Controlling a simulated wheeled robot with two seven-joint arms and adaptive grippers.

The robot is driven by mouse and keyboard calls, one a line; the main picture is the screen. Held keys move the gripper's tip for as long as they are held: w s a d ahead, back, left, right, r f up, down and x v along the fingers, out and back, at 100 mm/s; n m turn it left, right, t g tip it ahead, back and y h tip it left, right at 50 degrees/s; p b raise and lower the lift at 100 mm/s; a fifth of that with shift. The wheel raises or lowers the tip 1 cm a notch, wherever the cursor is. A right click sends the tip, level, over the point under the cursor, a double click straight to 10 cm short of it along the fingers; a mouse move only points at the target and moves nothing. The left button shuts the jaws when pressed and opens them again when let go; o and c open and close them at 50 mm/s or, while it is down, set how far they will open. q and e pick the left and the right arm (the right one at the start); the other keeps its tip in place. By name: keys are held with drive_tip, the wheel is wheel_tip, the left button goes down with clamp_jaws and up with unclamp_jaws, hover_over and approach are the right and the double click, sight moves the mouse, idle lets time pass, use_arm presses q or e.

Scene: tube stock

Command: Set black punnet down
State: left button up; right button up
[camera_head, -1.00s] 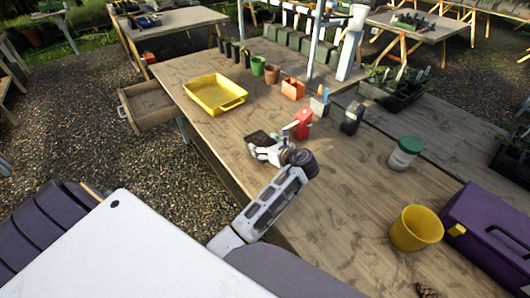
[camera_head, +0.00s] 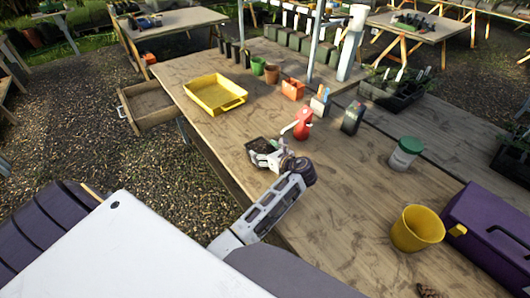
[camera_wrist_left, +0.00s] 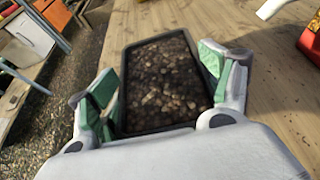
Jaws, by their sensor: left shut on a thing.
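The black punnet (camera_head: 258,146), filled with dark soil, is at my left gripper (camera_head: 266,152) over the wooden table's left part. In the left wrist view the punnet (camera_wrist_left: 163,82) sits between the two green-padded fingers of the left gripper (camera_wrist_left: 163,90), which is shut on its sides. It looks roughly level and low over the tabletop; I cannot tell if its base touches the wood. My right gripper is not in view.
A red spray bottle (camera_head: 303,124) stands close to the right of the gripper. A yellow tray (camera_head: 215,107) lies farther back on the table (camera_head: 345,185). A yellow bucket (camera_head: 417,230), a green-lidded jar (camera_head: 405,153) and a purple box (camera_head: 490,225) stand to the right.

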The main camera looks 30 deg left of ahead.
use_arm(q)
drive_tip(key=o, duration=1.2)
drive_tip(key=shift+c, duration=0.2)
drive_tip(key=shift+r, duration=0.1)
